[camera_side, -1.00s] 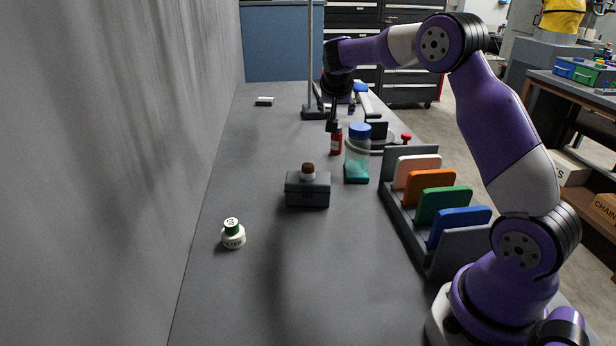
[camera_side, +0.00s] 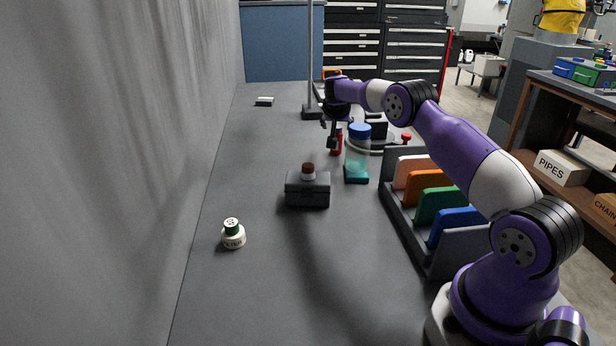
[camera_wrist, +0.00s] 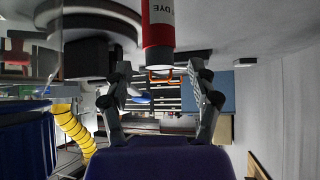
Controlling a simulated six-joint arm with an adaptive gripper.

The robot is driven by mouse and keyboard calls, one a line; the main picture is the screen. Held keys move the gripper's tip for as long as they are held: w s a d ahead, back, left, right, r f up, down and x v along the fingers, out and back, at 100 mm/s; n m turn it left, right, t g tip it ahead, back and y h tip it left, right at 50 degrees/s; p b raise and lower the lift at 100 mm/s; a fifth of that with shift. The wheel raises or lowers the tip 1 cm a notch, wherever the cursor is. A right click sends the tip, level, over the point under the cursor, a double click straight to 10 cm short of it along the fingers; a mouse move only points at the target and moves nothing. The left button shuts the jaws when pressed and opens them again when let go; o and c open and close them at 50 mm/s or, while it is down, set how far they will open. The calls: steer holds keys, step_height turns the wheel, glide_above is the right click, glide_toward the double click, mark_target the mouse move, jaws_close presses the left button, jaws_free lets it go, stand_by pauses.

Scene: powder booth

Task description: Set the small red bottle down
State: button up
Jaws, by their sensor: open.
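The small red bottle (camera_side: 338,146) stands on the grey bench, just left of the blue-lidded jar, partly hidden by my gripper in the side view. My gripper (camera_side: 330,137) is close beside the bottle in the side view.
The jar with a blue lid (camera_side: 357,155) stands very close at the right. A dark box (camera_side: 307,192) with a brown-topped piece is nearer. A rack (camera_side: 412,225) of coloured plates lines the right side. A white bottle (camera_side: 233,237) stands at the left. The front bench is clear.

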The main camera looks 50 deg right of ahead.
jaws_close()
stand_by(0.3)
steer(key=a+r, duration=1.1)
steer(key=s+d+m+g+h, duration=0.1)
steer(key=s+d+m+g, duration=0.25)
steer(key=s+d, duration=1.25)
step_height(320, 180, down, 11)
steer(key=s, duration=0.2)
steer(key=shift+s+a+r+m, duration=0.15)
steer(key=shift+s+m, duration=0.05)
steer(key=shift+m, duration=0.25)
